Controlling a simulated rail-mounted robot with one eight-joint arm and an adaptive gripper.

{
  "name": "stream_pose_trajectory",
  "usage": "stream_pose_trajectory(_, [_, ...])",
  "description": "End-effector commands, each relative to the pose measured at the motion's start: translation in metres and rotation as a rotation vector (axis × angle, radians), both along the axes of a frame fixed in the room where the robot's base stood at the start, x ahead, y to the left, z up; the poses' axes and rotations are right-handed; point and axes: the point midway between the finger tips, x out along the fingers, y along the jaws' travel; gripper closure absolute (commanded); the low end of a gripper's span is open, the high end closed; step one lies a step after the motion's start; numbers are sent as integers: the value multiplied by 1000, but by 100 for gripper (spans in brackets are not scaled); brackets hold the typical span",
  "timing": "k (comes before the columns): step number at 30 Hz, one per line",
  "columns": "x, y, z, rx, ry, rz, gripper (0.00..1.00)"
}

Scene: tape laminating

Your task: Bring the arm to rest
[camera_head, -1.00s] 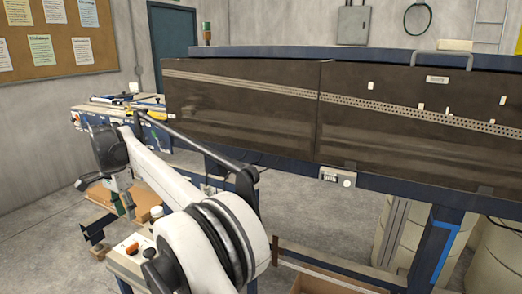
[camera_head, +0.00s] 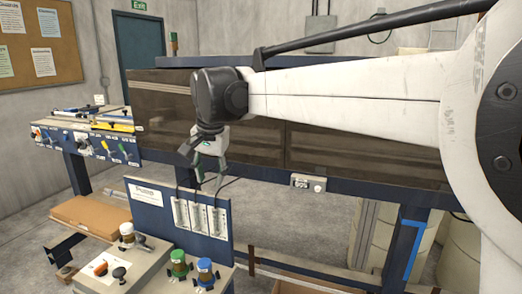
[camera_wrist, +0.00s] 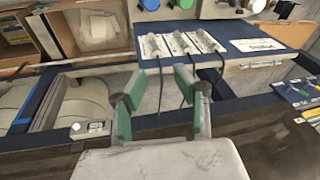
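My gripper (camera_head: 207,170) hangs from the wrist near the middle left of the head view, pointing down. It is in front of the long dark-panelled machine (camera_head: 350,150) and above a blue upright board (camera_head: 150,205). In the wrist view my gripper (camera_wrist: 156,90) shows two green-padded fingers spread apart, with nothing held between them. My white forearm stretches across the upper right of the head view and hides part of the machine.
White holders (camera_head: 200,215) with dark cables stand on the blue board. A tool table (camera_head: 85,135) stands at left, with a cardboard box (camera_head: 90,212) below. Grey floor is open between.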

Motion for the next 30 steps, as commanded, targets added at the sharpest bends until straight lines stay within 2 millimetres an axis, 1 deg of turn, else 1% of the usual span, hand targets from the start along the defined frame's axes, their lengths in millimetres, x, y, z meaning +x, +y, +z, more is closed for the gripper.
stream_pose_trajectory(1, [-8,-21,3,0,-14,2,71])
stream_pose_trajectory(3, [-18,-46,6,-1,-36,11,71])
stream_pose_trajectory(5, [-27,-67,8,-3,-55,18,71])
stream_pose_trajectory(9, [-53,-114,8,-11,-100,36,71])
stream_pose_trajectory(14, [-86,-164,2,-27,-151,54,71])
stream_pose_trajectory(18, [-119,-203,-9,-46,-196,71,71])
stream_pose_trajectory(23, [-157,-243,-28,-73,-247,88,71])
stream_pose_trajectory(26, [-182,-265,-42,-94,-277,99,71])
stream_pose_trajectory(30, [-217,-292,-67,-128,-318,112,71])
